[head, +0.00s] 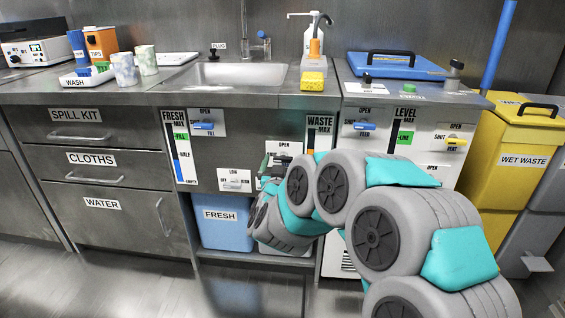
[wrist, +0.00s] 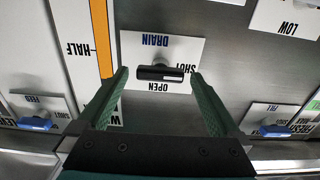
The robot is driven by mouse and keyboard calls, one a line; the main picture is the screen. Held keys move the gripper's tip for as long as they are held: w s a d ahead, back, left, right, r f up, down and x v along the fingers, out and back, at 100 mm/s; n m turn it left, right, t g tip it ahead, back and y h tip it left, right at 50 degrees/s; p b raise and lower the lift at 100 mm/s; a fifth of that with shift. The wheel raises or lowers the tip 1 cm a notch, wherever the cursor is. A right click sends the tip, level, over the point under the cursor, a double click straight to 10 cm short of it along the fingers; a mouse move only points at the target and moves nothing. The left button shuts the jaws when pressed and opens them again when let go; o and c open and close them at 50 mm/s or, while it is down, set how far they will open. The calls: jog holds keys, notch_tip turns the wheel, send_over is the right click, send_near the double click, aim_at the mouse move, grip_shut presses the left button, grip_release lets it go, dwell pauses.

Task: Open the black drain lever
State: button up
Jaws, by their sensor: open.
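The black drain lever (wrist: 160,74) sits on a white plate (wrist: 190,48) marked DRAIN, OPEN and SHUT, which looks upside down in the wrist view. Its bar lies crosswise in that view, at the SHUT marking and above the OPEN word. My gripper (wrist: 160,78) is open, with one green finger on each side of the lever and a gap at both ends. I cannot tell whether the fingertips reach the lever's depth. In the head view my gripper (head: 273,175) is at the cabinet front below the drain plate (head: 284,147), and my arm and gripper largely hide the lever.
The WASTE gauge (head: 320,124) is beside the drain plate. Blue levers, fill (head: 203,126) and feed (head: 364,126), are on either side. Below stands a blue FRESH container (head: 226,232). A yellow bin (head: 515,150) is at right.

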jog(key=shift+w, duration=0.3)
jog(key=shift+c, duration=0.4)
jog(key=c, duration=1.2)
jog(key=shift+c, duration=0.2)
